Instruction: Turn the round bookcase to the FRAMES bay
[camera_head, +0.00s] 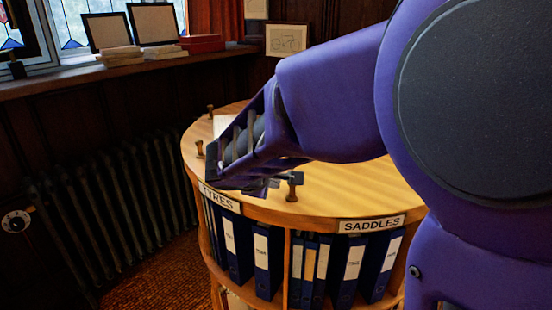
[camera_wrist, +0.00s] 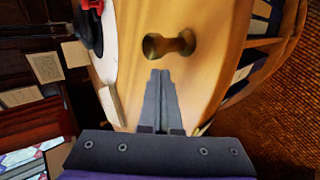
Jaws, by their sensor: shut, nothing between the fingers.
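The round bookcase (camera_head: 340,182) has a pale wooden top and bays of blue binders below. Its rim plates read TYRES (camera_head: 219,197) and SADDLES (camera_head: 371,224); no FRAMES plate is seen. Brass pegs stand near the top's edge, one of them in front (camera_head: 293,186). My gripper (camera_head: 268,187) is low over the top near the TYRES side, left of that peg, partly hidden by my arm. In the wrist view its fingers (camera_wrist: 161,76) are shut and empty, their tips just short of a brass peg (camera_wrist: 168,45). I cannot tell whether they touch it.
White paper (camera_wrist: 104,50) and a red and black object (camera_wrist: 90,18) lie on the top in the wrist view. A dark radiator (camera_head: 115,195) and a window sill (camera_head: 110,70) with frames and books stand behind to the left. Carpet (camera_head: 160,278) is clear at lower left.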

